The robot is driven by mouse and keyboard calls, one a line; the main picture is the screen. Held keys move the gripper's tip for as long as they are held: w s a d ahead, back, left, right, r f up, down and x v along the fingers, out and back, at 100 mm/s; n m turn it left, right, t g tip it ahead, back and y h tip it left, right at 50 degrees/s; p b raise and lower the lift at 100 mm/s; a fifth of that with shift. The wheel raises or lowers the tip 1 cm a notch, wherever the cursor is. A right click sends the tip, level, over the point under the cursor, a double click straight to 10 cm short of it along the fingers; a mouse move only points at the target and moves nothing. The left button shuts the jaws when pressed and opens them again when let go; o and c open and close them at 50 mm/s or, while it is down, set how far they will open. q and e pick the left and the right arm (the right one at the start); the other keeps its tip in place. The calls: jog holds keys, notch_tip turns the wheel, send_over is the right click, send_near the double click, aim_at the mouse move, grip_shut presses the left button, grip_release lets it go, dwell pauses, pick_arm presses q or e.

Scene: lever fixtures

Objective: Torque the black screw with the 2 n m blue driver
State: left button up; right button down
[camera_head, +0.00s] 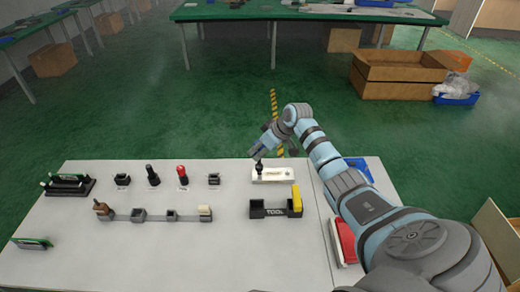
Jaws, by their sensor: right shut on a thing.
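My right gripper (260,151) is above the left end of a white block (281,175) at the back right of the table. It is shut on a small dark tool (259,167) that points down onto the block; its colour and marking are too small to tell. The black screw cannot be made out under the tool tip. A black holder marked TOOL (268,211) stands in front of the block, with a yellow piece (297,197) at its right end. No blue driver can be picked out. My left gripper is not in view.
A row of small fixtures, including a red-topped one (182,174) and a black-topped one (152,174), stands left of the block. A grey rail (155,216) lies in front of them. A black rack (70,187) is at far left.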

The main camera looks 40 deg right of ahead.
jog(key=shift+f, duration=0.2)
jog(key=shift+f+b, duration=0.7)
jog(key=shift+f, duration=0.3)
jog(key=m+h, duration=0.2)
jog(key=m, duration=0.2)
jog(key=shift+a, duration=0.15)
jog(key=m+h, duration=0.1)
jog(key=m, duration=0.2)
jog(key=m+h, duration=0.2)
jog(key=shift+w+a+r+m+g, duration=0.1)
jog(key=shift+a+m+g, duration=0.1)
jog(key=shift+m+g, duration=0.2)
jog(key=m+g+h, duration=0.1)
jog(key=m, duration=0.1)
jog(key=m+g+h, duration=0.1)
jog(key=m, duration=0.2)
jog(key=shift+w+a+r+m+h, duration=0.1)
jog(key=shift+m+h, duration=0.2)
jog(key=m+g, duration=0.2)
jog(key=m, duration=0.1)
jog(key=shift+d+h, duration=0.2)
jog(key=shift+h, duration=0.1)
